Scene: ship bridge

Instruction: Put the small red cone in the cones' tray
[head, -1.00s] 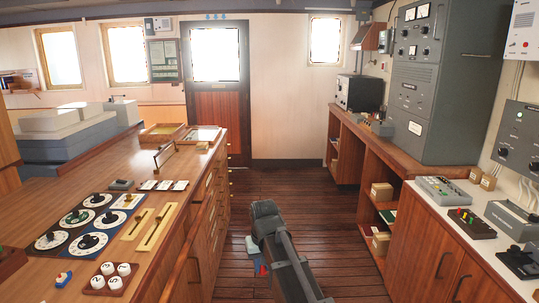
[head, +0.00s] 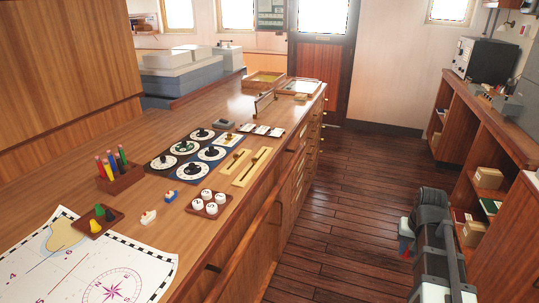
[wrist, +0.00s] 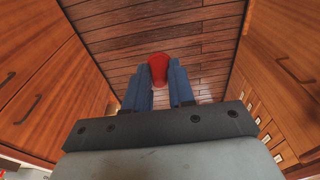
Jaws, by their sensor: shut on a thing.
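The small red cone (wrist: 159,66) is between the blue fingers of my gripper (wrist: 160,82) in the wrist view, with wooden floor beyond it. In the head view my gripper (head: 405,237) hangs over the floor at the lower right, with a bit of red (head: 403,247) showing by the fingers. The cones' tray (head: 111,224) is a small brown tray on the left desk by the chart. My gripper is far to the right of the tray, beyond the desk's edge.
The wooden desk (head: 215,110) carries a pen holder (head: 120,180), a tray of white round pieces (head: 209,203), a blue dial panel (head: 187,160), small blocks and a chart (head: 120,268). Open floor (head: 335,205) lies between the desk and the right shelves (head: 490,179).

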